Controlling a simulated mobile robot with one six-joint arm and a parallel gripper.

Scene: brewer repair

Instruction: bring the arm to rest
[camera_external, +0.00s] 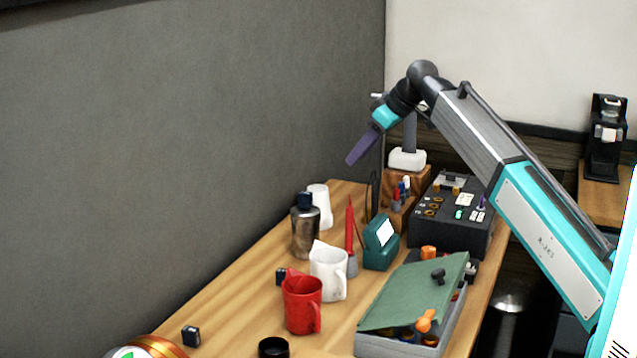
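My gripper (362,146) is at the end of my raised arm, in the air above the far part of the wooden table (225,283). It shows as one dark purple shape slanting down to the left, seen from the side, so I cannot tell whether it is open or shut. I see nothing hanging from it. The arm reaches in from the right, bends at a high elbow, and its wrist points down and left. The gripper is well apart from the things below it.
A red mug (301,303), a white mug (329,272), a metal bottle (305,232) and a teal device (380,243) stand on the table. A grey box with a green lid (417,288) and a black control box (451,220) are at the right. A grey wall (180,150) borders the left.

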